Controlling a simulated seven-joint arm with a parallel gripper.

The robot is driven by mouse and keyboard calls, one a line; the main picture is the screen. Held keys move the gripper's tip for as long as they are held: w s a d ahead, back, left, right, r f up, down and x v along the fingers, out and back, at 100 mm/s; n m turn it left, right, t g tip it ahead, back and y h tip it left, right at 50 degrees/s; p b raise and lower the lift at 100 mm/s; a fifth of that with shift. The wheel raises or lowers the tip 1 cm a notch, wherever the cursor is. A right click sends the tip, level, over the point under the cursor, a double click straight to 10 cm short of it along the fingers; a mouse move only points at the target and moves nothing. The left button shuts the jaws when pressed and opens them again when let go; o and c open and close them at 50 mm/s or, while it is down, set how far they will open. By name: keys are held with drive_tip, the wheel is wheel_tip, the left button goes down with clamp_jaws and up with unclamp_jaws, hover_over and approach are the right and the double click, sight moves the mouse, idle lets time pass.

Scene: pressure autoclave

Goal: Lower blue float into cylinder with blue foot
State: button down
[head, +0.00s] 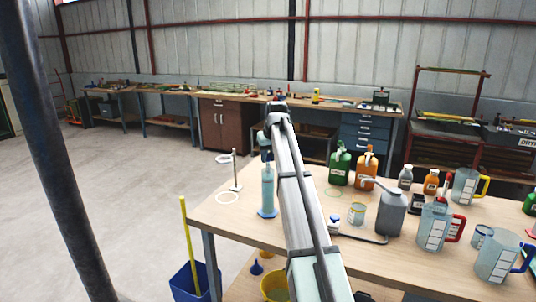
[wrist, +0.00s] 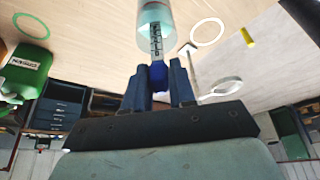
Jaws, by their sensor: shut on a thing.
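The clear cylinder (head: 267,188) with pale blue liquid stands upright on its blue foot (head: 268,214) near the table's left edge. In the wrist view its tube (wrist: 153,14) is at the top. My gripper (head: 267,148) is above the cylinder, partly hidden by my arm. In the wrist view my gripper (wrist: 159,80) is shut on the blue float (wrist: 158,75), held by its blue end. The float's scaled stem (wrist: 156,42) points towards the cylinder and overlaps its mouth; I cannot tell how far it is inside.
A ring stand (head: 236,172) and a white ring (head: 228,197) are left of the cylinder. Green (head: 340,165) and orange (head: 366,168) bottles, a grey can (head: 391,213) and measuring jugs (head: 434,228) occupy the table's right side. A blue bucket (head: 195,281) stands below the left edge.

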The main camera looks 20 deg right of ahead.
drive_tip(key=shift+f, duration=0.1)
idle(0.3)
drive_tip(key=c, duration=0.8)
unclamp_jaws()
drive_tip(key=shift+c, duration=0.2)
drive_tip(key=v, duration=1.4)
drive_tip(key=shift+w+f, duration=0.1)
idle(0.4)
